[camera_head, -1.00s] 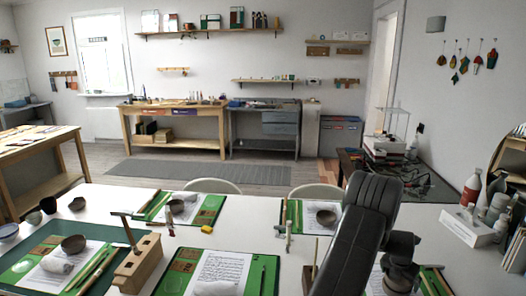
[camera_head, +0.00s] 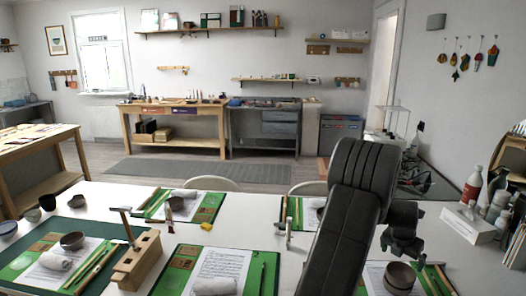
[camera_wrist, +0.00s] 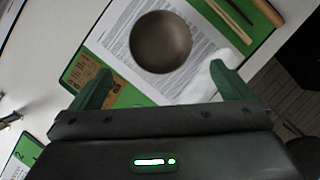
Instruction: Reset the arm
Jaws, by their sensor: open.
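My gripper (camera_wrist: 165,85) is open and empty in the wrist view, its two green fingers wide apart. A dark round bowl (camera_wrist: 160,42) lies beyond the fingertips on a printed sheet and green mat, apart from the fingers. In the head view my dark arm rises at right of centre over the white table (camera_head: 300,262), and the gripper end hangs near a bowl (camera_head: 399,278) at the right front. The arm hides part of the table and of another place setting.
Several green mats with sheets, bowls and tools lie on the table. A wooden block holder (camera_head: 137,262) stands at the left front. A tissue box (camera_head: 468,224) and bottles (camera_head: 471,188) stand at the right edge. White chairs (camera_head: 212,184) stand behind the table.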

